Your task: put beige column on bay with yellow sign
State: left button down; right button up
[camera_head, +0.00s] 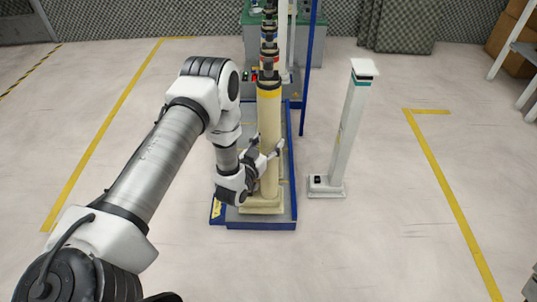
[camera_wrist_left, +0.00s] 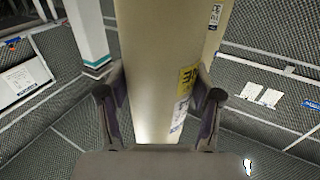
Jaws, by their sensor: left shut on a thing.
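The beige column (camera_head: 269,120) stands upright, with a yellow band near its top and a square beige base. Its base appears within the blue-edged bay (camera_head: 262,226), which has a yellow sign (camera_head: 217,209) at its front left corner. I cannot tell whether the base touches the bay floor. My left gripper (camera_head: 268,150) is shut on the column's lower shaft. In the left wrist view, the fingers (camera_wrist_left: 160,112) press on both sides of the column (camera_wrist_left: 160,60), which carries a yellow label. My right gripper is not in view.
A white post (camera_head: 349,130) with a green band stands on its own base just right of the bay. A thin blue pole (camera_head: 308,70) and a green machine (camera_head: 305,40) stand behind.

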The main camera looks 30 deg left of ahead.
pick_arm(q)
jog(key=shift+w+a+f+b, duration=0.25)
jog(key=shift+w+f+b, duration=0.2)
jog(key=shift+f, duration=0.15)
jog(key=shift+w+a+f+b, duration=0.3)
jog(key=shift+w+f+b, duration=0.15)
jog(key=shift+f, duration=0.1)
jog(key=shift+w+a+f+b, duration=0.25)
jog(key=shift+w+f+b, duration=0.15)
jog(key=shift+f, duration=0.2)
jog(key=shift+s+f, duration=0.1)
jog(key=shift+c, duration=1)
grip_release()
